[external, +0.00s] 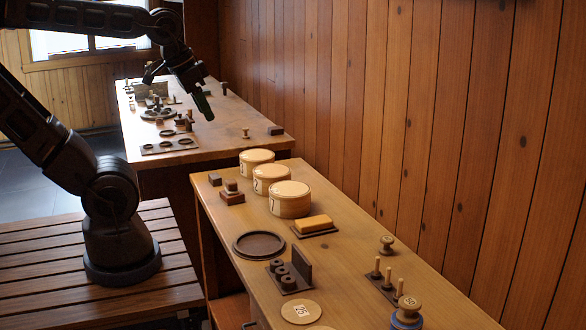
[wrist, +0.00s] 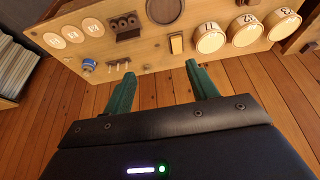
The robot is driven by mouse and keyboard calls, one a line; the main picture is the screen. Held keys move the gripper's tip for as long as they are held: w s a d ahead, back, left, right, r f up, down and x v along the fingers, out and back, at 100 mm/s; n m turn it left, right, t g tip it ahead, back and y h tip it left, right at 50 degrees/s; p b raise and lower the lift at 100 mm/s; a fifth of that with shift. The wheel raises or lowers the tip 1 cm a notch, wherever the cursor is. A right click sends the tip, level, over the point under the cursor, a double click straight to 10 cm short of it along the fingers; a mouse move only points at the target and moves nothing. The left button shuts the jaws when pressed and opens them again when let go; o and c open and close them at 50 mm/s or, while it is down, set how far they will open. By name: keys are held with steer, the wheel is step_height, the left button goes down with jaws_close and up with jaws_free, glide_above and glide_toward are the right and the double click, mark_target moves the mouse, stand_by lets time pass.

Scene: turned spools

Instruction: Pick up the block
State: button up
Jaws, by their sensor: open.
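An orange-yellow block (external: 314,223) lies on a thin dark mat (external: 328,233) on the near bench, in front of the round boxes. In the external view my gripper (external: 190,96) is raised at the upper left, well away from the block, and appears in front of the far bench. One green finger shows clearly there. A small dark block (external: 215,179) also lies at the near bench's far end.
Three round boxes (external: 289,199) stand behind the block. A dark ring tray (external: 259,245), a holder with dark spools (external: 290,276) and a peg stand (external: 385,283) share the near bench (external: 352,262). A plank wall runs along the right.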

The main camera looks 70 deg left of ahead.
steer(key=w+a+f+n+g, duration=0.1)
steer(key=w+a+f+n, duration=0.1)
steer(key=w+a+n, duration=0.7)
steer(key=n+g, duration=0.4)
steer(key=n, duration=0.6)
glide_above(206, 177)
step_height(206, 177, down, 32)
steer(key=shift+w+d+r, duration=0.1)
steer(key=shift+w+d, duration=0.05)
steer(key=shift+a+f, duration=0.15)
steer(key=shift+f, duration=1.2)
steer(key=shift+a+f, duration=0.15)
steer(key=shift+f, duration=1.15)
steer(key=c, duration=1.1)
